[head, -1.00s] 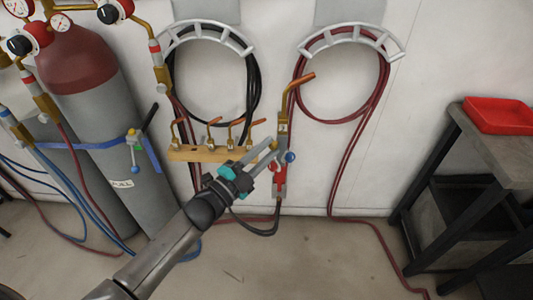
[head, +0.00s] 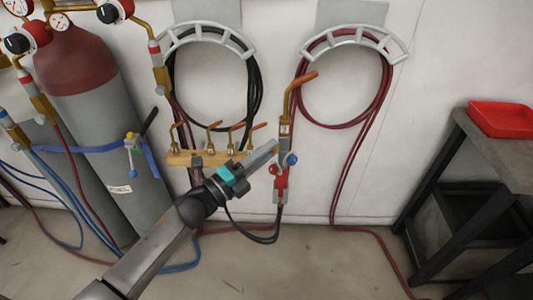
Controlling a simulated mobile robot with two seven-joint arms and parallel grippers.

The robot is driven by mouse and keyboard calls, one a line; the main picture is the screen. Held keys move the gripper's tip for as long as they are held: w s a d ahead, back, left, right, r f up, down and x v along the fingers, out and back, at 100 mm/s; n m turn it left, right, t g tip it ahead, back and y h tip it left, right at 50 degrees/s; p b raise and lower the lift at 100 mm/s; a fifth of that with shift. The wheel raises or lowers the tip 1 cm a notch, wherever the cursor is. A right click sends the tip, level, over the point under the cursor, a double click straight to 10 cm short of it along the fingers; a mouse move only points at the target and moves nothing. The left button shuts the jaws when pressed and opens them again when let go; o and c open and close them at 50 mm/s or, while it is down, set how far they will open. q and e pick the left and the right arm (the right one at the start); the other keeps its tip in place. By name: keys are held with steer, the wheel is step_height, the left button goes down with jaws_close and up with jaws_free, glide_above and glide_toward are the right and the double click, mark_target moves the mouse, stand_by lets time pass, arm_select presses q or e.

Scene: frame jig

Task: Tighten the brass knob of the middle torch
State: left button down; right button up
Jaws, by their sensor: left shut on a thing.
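A torch (head: 284,130) hangs upright against the wall in the middle of the head view. It has a brass upper body, an orange-brown tip bent to the right, a red knob (head: 273,169) at its left and a blue knob (head: 291,159) at its right. My left gripper (head: 274,147) reaches up from the lower left, its fingertips at the torch's left side just above the red knob. The fingers are closed together on the small brass knob, which they now hide. My right gripper is out of view.
A wooden rack (head: 180,158) with several brass tips stands behind my left gripper. Black and red hoses hang on wall brackets. Grey gas cylinders (head: 90,110) stand left. A dark bench (head: 497,150) with a red tray (head: 502,118) stands right. The floor between is mostly clear.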

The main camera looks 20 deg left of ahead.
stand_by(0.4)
arm_select(q)
steer(key=c, duration=0.7)
jaws_free()
steer(key=shift+o, duration=0.2)
steer(key=v, duration=1.5)
steer(key=shift+a, duration=0.1)
